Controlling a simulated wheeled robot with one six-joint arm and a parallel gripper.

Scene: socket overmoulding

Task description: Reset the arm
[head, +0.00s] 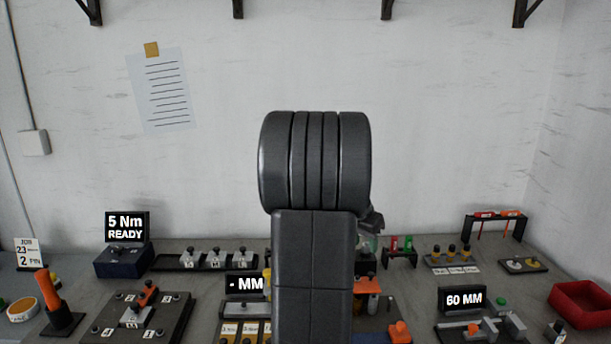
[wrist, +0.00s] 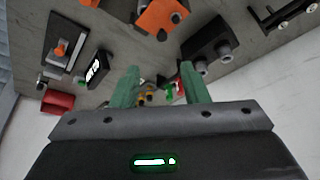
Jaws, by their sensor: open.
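My arm stands in the middle of the head view and hides the centre of the bench. In the head view only a small part of the wrist shows at the right of the arm, and the fingertips are hidden. In the wrist view my gripper (wrist: 158,84) has two green fingers set apart, with nothing held between them. Bench items show beyond the gap between the fingers, apart from them.
The bench (head: 400,262) holds a torque display (head: 125,227), a fixture plate (head: 105,318), a 60 MM gauge (head: 463,300), a red bin (head: 582,303) and a rack with red-handled tools (head: 495,222). A white wall (head: 440,110) is behind.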

